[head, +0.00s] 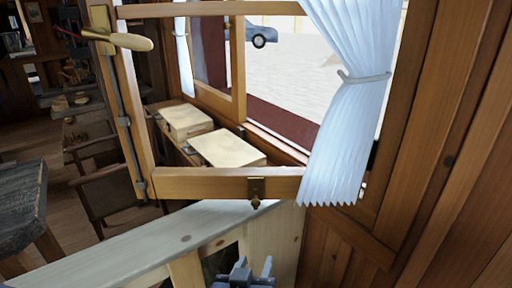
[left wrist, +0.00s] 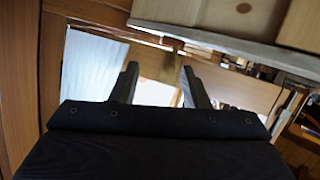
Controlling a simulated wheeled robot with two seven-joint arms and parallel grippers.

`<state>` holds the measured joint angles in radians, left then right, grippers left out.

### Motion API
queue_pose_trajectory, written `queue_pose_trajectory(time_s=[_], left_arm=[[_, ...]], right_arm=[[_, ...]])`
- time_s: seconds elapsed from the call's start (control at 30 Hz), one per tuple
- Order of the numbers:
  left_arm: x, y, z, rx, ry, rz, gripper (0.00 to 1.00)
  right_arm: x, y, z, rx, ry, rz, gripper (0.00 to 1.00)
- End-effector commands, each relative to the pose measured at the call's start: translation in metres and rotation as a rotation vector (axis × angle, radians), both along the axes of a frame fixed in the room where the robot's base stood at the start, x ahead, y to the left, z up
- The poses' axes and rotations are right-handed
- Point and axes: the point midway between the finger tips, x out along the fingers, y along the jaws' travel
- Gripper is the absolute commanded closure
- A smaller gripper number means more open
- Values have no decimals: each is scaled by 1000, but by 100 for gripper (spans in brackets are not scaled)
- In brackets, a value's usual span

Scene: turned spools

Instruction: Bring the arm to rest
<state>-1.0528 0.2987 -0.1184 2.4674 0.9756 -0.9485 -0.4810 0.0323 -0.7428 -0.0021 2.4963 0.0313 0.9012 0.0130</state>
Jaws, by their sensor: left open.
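My left gripper (head: 252,268) shows at the bottom middle of the head view, with its two fingertips pointing up and apart. It is beside a pale wooden board structure, below the open window sash. In the left wrist view the left gripper (left wrist: 158,88) has its two dark fingers spread with nothing between them. Behind them are a bright window area and a pale curtain. My right gripper is not in either view.
An open wooden window sash (head: 205,184) hangs over the room, with a brass handle (head: 125,41). A white curtain (head: 345,110) is tied at the right. Two pale boxes (head: 228,148) stand on the sill. A pale wooden ledge (head: 150,250) lies close to the gripper. A dark table (head: 20,200) is at left.

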Motion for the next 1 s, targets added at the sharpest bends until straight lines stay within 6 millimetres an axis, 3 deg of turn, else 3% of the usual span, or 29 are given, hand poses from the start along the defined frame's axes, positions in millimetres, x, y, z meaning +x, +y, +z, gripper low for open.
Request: queue_pose_trajectory(time_s=[0.17, 0.27, 0.47, 0.7, 0.83, 1.0], left_arm=[[7, 18, 17, -175, 131, -86, 59], [2, 39, 30, -262, 218, -153, 59], [-38, 103, 38, -288, 407, -216, 59], [-110, 179, 14, -183, 668, -83, 59], [-135, 198, 6, -153, 753, -17, 59], [-143, 203, 2, -143, 783, 0, 59]], right_arm=[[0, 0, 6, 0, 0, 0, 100], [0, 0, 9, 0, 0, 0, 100], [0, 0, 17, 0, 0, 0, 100], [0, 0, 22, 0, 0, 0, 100], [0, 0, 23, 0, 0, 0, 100], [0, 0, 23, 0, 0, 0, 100]])
